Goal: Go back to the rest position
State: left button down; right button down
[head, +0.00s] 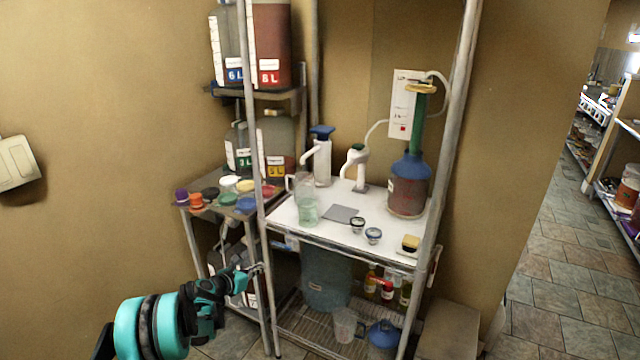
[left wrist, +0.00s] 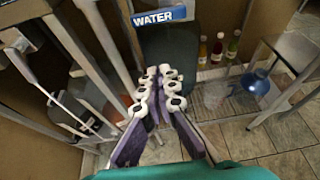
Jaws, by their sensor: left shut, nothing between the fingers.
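My left gripper (head: 256,268) is in the lower left of the head view, in front of the metal rack's front left post. It is shut and empty. In the left wrist view its two fingers (left wrist: 158,92) lie close together, pointing at a dark container under a blue WATER label (left wrist: 160,16). I cannot tell whether the gripper touches the post. My right gripper does not show in either view.
The metal rack (head: 455,130) has a white worktop (head: 290,215) with pumps, a clear jug (head: 307,205) and a blue-topped bottle (head: 408,185). A side shelf (head: 213,181) holds colored lids. Bottles stand on the lower shelf (head: 310,325). Tiled floor (head: 570,250) is open at right.

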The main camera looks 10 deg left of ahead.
pick_arm(q)
jog(key=s+d+r+m+g+y, duration=0.1)
jog(key=s+d+r+m+g, duration=0.1)
jog(key=s+d+r+m, duration=0.55)
jog(key=s+d+r+m+g+y, duration=0.15)
jog(key=s+d+r+m, duration=0.35)
jog(key=s+r+m, duration=0.55)
jog(key=s+f+m+g+y, duration=0.1)
jog(key=s+f+m, duration=0.1)
jog(key=s+m, duration=0.5)
jog(key=s+d+f+m+g+y, duration=0.1)
jog(key=s+m, duration=0.6)
jog(key=s, duration=1.2)
notch_tip(320, 180, down, 2)
jog(key=shift+f+y, duration=0.2)
jog(key=shift+y, duration=0.25)
